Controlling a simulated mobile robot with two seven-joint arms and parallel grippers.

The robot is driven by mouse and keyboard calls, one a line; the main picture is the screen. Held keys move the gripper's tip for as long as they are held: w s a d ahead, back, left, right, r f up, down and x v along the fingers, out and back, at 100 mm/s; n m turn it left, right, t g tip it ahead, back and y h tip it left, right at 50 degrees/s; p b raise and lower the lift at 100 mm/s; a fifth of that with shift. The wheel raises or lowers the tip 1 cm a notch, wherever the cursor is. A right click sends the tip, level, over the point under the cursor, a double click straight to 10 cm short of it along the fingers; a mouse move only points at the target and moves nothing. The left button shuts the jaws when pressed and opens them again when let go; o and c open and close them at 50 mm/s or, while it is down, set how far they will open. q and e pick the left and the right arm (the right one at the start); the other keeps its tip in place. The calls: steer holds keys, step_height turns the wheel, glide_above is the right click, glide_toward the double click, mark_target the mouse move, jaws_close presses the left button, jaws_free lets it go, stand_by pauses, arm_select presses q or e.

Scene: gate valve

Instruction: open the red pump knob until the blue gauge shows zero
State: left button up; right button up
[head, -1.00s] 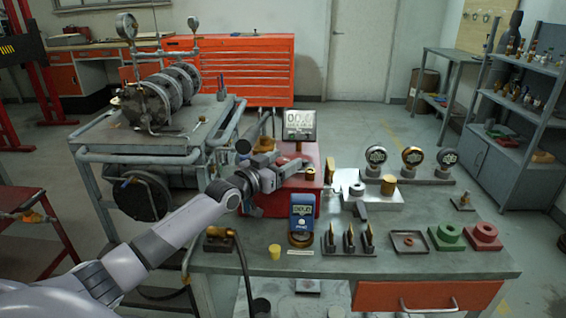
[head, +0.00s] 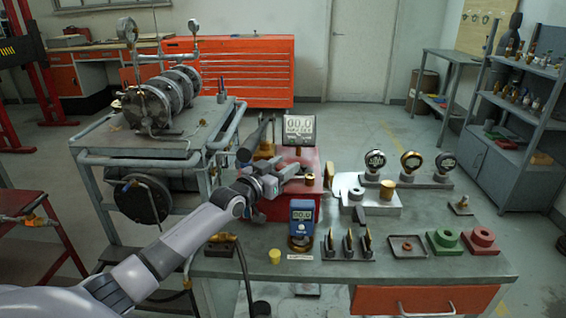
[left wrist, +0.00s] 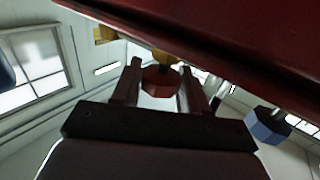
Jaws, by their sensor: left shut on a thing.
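In the head view the knob is hidden by the gripper. The blue gauge (head: 302,215) stands upright in front of the pump. Its small screen seems to show zeros, but the digits are too small to be sure. My right gripper is not in view.
A grey display (head: 299,128) stands behind the pump. A blue knob (left wrist: 266,128) shows right of the fingers in the left wrist view. Round gauges (head: 410,163) stand at right.

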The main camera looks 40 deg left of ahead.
arm_select(q)
steer(key=shift+d+r+n+y+p, duration=0.15)
steer(key=shift+n+y+p, duration=0.9)
steer(key=shift+p, duration=1.15)
steer(key=shift+n+y+p, duration=0.55)
steer(key=shift+y+p, duration=0.15)
steer(key=shift+y, duration=0.55)
steer(key=shift+f+n+g+y, duration=0.2)
steer(key=shift+n+g+y, duration=0.3)
steer(key=shift+n+y, duration=0.5)
steer(key=shift+g+y, duration=0.3)
steer(key=shift+y, duration=0.7)
steer(key=o, duration=1)
steer(key=shift+c, duration=0.2)
steer(key=shift+s, duration=0.15)
